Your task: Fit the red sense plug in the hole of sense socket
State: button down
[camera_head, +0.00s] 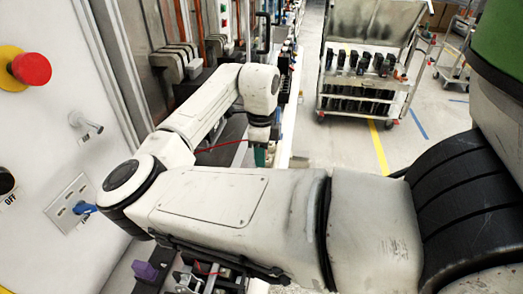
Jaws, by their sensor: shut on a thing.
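My gripper (260,157) points down beyond my forearm, near the middle of the view. Its fingertips are mostly hidden behind my arm. A thin red lead (222,146) runs from the left up to it. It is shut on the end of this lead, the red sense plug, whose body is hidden. I cannot make out the sense socket or its hole for certain. A pale socket plate (70,203) with several openings is on the left panel, with a blue plug (85,208) in it.
A red stop button (31,69) on yellow and a knob (87,123) stick out of the left panel. Grey breaker units (178,62) stand behind my arm. A purple block (145,271) lies at the lower left. A metal cart (362,85) stands on open floor at the right.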

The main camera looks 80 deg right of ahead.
jog(key=shift+f+b, duration=0.4)
jog(key=shift+f, duration=0.65)
jog(key=shift+p, duration=0.5)
dwell(0.9)
jog(key=shift+f+b, duration=0.95)
jog(key=shift+f, duration=0.7)
jog(key=c, duration=0.8)
grip_release()
jog(key=shift+r, duration=0.1)
notch_tip(320, 180, up, 11)
jog(key=shift+f+b, duration=0.15)
jog(key=shift+b, duration=0.5)
